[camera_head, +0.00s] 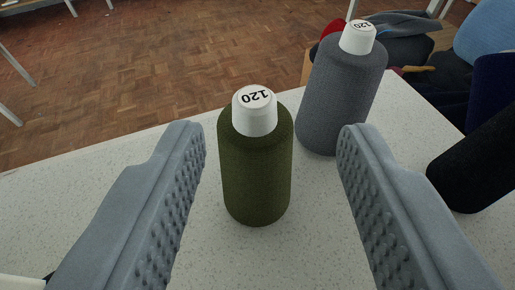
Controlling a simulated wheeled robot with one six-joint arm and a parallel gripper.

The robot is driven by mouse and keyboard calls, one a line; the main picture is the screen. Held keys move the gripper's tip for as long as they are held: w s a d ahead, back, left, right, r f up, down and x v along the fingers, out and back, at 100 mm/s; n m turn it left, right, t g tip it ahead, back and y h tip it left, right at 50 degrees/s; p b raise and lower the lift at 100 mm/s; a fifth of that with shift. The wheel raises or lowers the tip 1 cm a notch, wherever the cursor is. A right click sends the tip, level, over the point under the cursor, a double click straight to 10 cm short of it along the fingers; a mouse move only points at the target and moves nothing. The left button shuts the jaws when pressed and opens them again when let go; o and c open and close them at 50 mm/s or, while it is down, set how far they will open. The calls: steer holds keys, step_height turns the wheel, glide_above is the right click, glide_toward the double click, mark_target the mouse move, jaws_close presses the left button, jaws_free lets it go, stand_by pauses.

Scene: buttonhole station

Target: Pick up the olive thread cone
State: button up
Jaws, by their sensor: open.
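The olive thread cone (257,175) stands upright on the speckled white table (130,205), near the middle of the view. It has a white top marked 120. My gripper (270,140) is open, with one grey studded finger to the left of the olive cone and the other to its right. There is a visible gap between each finger and the cone, and the gripper holds nothing. How far the fingertips reach along the cone's depth is hard to tell.
A grey thread cone (340,95) with a white 120 top stands close behind and right of the olive one. A black cone (480,165) and a dark blue one (491,85) are at the right edge. The table's left side is mostly clear; its far edge lies behind the cones.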

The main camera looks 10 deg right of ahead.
mark_target(254, 118)
steer(key=shift+a+x, duration=0.2)
steer(key=shift+x, duration=1.15)
steer(key=shift+a+x, duration=0.2)
steer(key=shift+x, duration=1.2)
steer(key=shift+r, duration=0.1)
steer(key=shift+c, duration=0.3)
jaws_close()
